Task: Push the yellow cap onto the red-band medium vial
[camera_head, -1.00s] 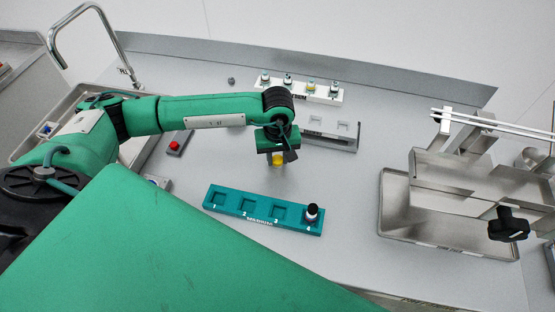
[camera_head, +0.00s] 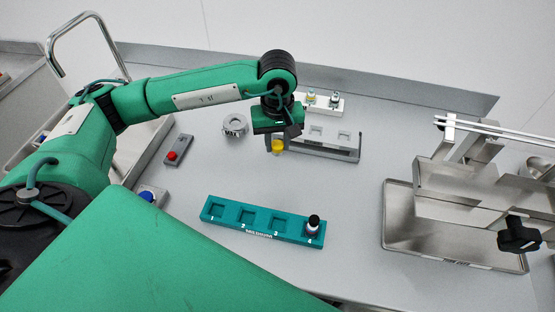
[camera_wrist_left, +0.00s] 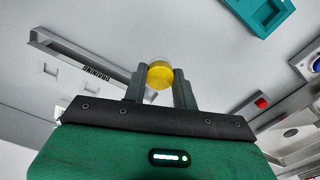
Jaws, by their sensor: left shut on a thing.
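My left gripper (camera_head: 277,141) is shut on the yellow cap (camera_head: 278,147) and holds it in the air in front of the grey rack. In the left wrist view the cap (camera_wrist_left: 160,74) sits between the two fingertips (camera_wrist_left: 160,80). A small vial (camera_head: 313,226) with a black top stands upright in slot 4 of the teal MEDIUM rack (camera_head: 230,227). Its band is too small to read for certain. The other slots of that rack look empty. The cap is apart from this vial, above and behind it in the head view. My right gripper is not in view.
A grey rack (camera_head: 340,153) with empty slots and a white rack (camera_head: 323,110) of small vials stand at the back. A grey ring-shaped holder (camera_head: 235,125), red button box (camera_head: 176,152) and blue button box (camera_head: 148,194) are left. A metal washer (camera_head: 460,190) and tray fill the right.

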